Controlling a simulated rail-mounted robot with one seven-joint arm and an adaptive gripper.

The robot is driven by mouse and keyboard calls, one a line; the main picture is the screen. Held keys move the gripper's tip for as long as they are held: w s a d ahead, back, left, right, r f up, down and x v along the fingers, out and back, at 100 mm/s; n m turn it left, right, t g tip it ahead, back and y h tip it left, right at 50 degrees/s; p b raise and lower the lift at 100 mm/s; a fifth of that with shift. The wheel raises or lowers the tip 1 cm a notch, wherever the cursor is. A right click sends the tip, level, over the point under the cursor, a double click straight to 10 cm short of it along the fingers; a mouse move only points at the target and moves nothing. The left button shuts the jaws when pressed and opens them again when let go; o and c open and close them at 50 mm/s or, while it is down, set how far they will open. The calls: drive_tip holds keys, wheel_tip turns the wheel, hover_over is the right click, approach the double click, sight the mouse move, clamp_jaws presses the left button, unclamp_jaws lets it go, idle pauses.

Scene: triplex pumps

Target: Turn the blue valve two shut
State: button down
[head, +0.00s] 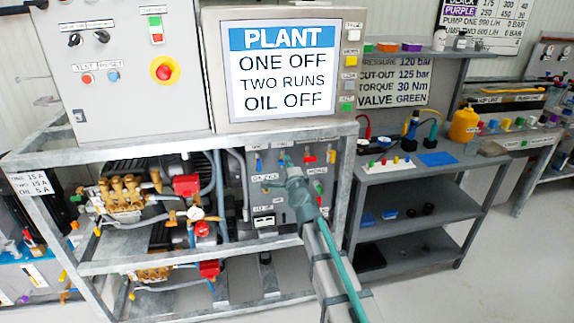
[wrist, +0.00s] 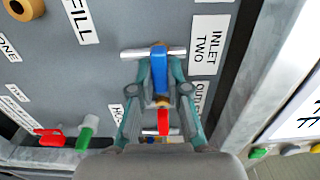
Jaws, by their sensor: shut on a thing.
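The blue valve handle (wrist: 160,72) stands beside a label reading INLET TWO (wrist: 206,44) in the wrist view. The handle lies crosswise to its short silver pipe (wrist: 132,54). My gripper (wrist: 161,75) has its two teal fingers on either side of the blue handle and is shut on it. In the head view, my gripper (head: 287,168) reaches the grey valve panel (head: 262,205) under the PLANT sign and hides the handle there.
A red handle (wrist: 162,122) sits just below the blue one, between my finger bases in the wrist view. Red (wrist: 48,136) and green (wrist: 87,133) handles are at lower left. A metal frame post (head: 345,180) stands right of the panel.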

idle(0.3)
drive_tip(key=c, duration=1.1)
unclamp_jaws()
drive_tip(key=shift+c, duration=0.2)
drive_tip(key=v, duration=1.2)
